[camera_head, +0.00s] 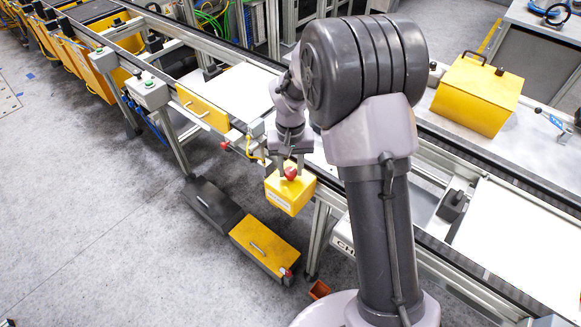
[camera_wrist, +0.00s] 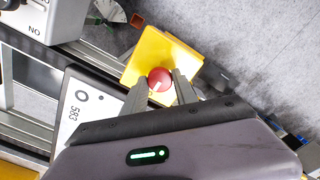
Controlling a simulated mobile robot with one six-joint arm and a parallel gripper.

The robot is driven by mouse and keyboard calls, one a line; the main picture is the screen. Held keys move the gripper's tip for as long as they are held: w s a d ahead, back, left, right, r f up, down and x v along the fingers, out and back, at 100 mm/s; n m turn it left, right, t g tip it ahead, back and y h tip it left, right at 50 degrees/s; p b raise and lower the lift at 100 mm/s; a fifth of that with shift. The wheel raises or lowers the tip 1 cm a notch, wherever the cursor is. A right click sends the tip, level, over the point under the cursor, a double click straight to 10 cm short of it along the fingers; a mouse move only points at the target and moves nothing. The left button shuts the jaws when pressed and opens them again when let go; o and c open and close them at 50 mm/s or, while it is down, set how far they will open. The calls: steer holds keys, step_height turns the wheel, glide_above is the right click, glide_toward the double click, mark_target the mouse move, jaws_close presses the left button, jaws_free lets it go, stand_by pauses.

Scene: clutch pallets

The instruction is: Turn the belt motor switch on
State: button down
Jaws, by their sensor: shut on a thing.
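A red knob (camera_head: 291,173) sits on top of a yellow box (camera_head: 287,199) mounted at the side of the conveyor. In the wrist view the knob (camera_wrist: 160,79) is round with a pale mark on it, and the yellow box (camera_wrist: 158,48) lies behind it. My gripper (camera_head: 290,170) points down over the box, one finger on each side of the knob. In the wrist view my gripper (camera_wrist: 159,84) is shut on the red knob. The label on the box front is too small to read.
The conveyor rail (camera_head: 220,58) runs diagonally behind the box. A yellow drawer unit (camera_head: 264,246) stands on the floor below. A white panel marked 583 (camera_wrist: 82,108) and a white box lettered NO (camera_wrist: 30,18) are near the gripper. Open grey floor lies left.

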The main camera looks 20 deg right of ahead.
mark_target(291, 171)
stand_by(0.3)
steer(key=c, duration=1)
jaws_free()
steer(key=shift+o, duration=0.2)
step_height(291, 171, up, 18)
steer(key=p, duration=0.5)
steer(key=shift+f, duration=0.25)
